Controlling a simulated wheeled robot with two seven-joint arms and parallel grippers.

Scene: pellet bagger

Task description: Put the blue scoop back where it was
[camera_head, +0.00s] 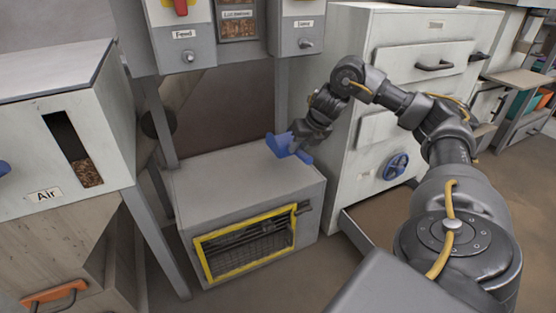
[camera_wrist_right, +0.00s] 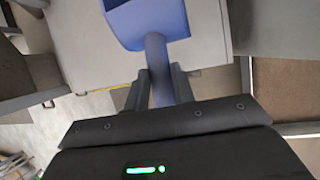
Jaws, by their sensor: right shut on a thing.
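The blue scoop (camera_head: 284,146) is in my right gripper (camera_head: 299,137), just over the top of a low grey box-shaped unit. In the right wrist view my right gripper (camera_wrist_right: 159,88) is shut on the scoop's handle, with the scoop's wide bowl (camera_wrist_right: 148,20) pointing away from the fingers. In the head view I cannot tell whether the scoop touches the unit's top. My left gripper does not show in either view.
The grey unit (camera_head: 200,178) has a yellow-framed grille (camera_head: 245,248) in front. Left stands a white bin labelled Air (camera_head: 100,130) with a pellet window. A white cabinet with a blue handwheel (camera_head: 396,165) stands right. Control boxes (camera_head: 184,48) hang above. The unit's top is otherwise clear.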

